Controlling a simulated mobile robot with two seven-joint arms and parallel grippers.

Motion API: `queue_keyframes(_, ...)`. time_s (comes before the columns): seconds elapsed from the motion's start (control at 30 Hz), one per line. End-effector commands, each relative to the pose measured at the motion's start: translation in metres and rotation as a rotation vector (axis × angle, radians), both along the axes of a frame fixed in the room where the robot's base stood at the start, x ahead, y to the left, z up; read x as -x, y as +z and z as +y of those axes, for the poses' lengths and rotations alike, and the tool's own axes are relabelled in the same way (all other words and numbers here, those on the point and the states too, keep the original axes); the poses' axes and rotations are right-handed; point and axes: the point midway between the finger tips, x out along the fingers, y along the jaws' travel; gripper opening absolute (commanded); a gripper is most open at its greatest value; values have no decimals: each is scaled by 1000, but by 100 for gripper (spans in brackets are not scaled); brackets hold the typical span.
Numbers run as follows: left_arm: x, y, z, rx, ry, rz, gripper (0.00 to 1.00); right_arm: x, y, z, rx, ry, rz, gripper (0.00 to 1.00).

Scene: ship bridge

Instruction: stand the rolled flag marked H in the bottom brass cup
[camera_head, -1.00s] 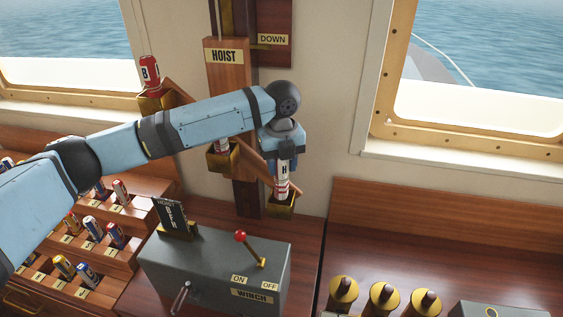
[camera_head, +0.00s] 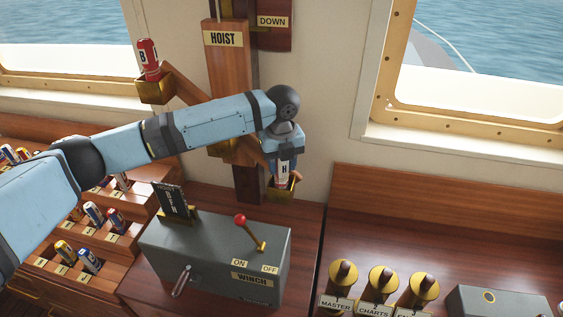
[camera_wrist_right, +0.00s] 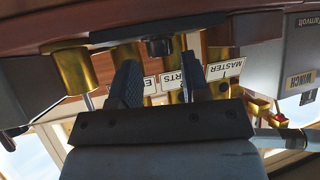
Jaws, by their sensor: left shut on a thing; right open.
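The rolled flag marked H (camera_head: 284,171) is white with a red band and stands nearly upright. My left gripper (camera_head: 285,158) is shut on its upper part. The flag's lower end is inside the bottom brass cup (camera_head: 283,195) on the hoist, hidden by the cup's wall. My right gripper (camera_wrist_right: 160,85) is open and empty in the right wrist view; it is out of the head view.
A red flag marked B (camera_head: 148,53) stands in the top brass cup (camera_head: 155,90). My left arm partly covers the middle cup. The winch box (camera_head: 215,258) with a red-knobbed lever (camera_head: 241,219) stands below. Flag racks (camera_head: 85,225) are left; brass cylinders (camera_head: 380,283) are right.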

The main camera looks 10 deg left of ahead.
Motion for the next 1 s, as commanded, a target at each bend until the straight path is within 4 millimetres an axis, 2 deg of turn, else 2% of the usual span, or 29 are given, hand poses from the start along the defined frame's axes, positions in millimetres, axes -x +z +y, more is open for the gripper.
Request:
queue_keyframes(0.03, 0, 0, 0, 0, 0, 0, 14, 0, 0, 0, -1, 1, -1, 43)
queue_keyframes(0.07, 0, 0, 0, 0, 0, 0, 46, 0, 1, 1, -1, 1, -1, 43)
queue_keyframes(0.17, 0, 0, 0, 0, 0, 0, 69, 0, 2, 1, -2, 2, -3, 43)
queue_keyframes(0.43, 0, 1, 0, 0, 0, 0, 69, 0, 3, 2, -3, 2, -4, 43)
queue_keyframes(0.57, 0, 9, 0, 0, 0, -1, 69, 0, 1, 2, -3, 2, -4, 43)
queue_keyframes(0.67, -1, 24, 0, 1, 1, -4, 69, 0, -1, 2, -3, 2, -3, 43)
queue_keyframes(1.0, -1, 100, 0, 0, 0, -4, 69, 0, -12, 1, -1, 2, 1, 43)
